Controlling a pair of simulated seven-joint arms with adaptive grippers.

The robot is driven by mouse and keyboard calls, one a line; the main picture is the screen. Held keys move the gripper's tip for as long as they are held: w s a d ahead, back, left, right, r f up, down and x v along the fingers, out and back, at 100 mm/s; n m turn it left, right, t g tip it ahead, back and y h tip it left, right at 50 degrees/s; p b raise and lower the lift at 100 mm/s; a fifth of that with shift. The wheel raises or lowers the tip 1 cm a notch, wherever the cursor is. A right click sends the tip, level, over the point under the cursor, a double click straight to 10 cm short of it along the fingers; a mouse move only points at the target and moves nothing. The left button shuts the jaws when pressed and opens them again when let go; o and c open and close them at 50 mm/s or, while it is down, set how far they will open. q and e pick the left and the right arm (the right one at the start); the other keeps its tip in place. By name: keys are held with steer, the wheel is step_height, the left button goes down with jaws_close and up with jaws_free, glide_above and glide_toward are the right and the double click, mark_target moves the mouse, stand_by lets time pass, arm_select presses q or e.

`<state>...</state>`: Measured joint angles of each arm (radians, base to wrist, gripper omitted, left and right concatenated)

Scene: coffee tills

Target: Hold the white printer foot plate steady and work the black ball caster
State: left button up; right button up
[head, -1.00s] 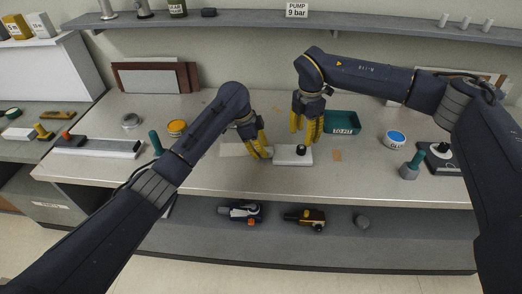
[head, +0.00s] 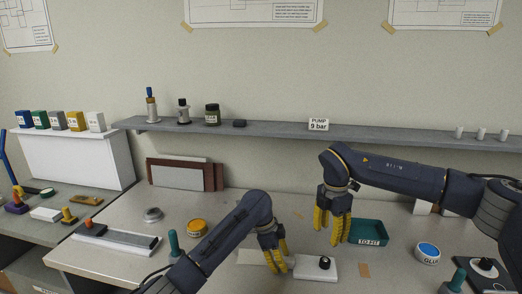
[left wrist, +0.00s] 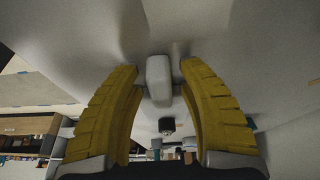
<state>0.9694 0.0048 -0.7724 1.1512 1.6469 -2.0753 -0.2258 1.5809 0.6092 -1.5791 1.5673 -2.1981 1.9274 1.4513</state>
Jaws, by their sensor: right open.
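The white printer foot plate (head: 304,271) lies flat on the bench in the head view. The black ball caster (head: 324,262) sits on its right part. My left gripper (head: 279,268) is low at the plate's left end, fingers pointing down. In the left wrist view its yellow fingers stand either side of a white block (left wrist: 158,78), with a small dark round thing (left wrist: 166,126) farther off. Whether the fingers press on the block cannot be told. My right gripper (head: 329,240) is open and empty, above and behind the plate.
A green TO-FIT tray (head: 367,240) stands right of my right gripper. A blue-topped tub (head: 428,251) is farther right, and an orange tub (head: 196,228) is left of my left arm. A pale flat piece (head: 248,257) lies left of my left gripper. A wall shelf (head: 270,130) runs behind.

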arm_select(q)
steer(key=shift+o, duration=0.2)
steer(key=shift+r, duration=0.1)
steer(key=v, duration=1.2)
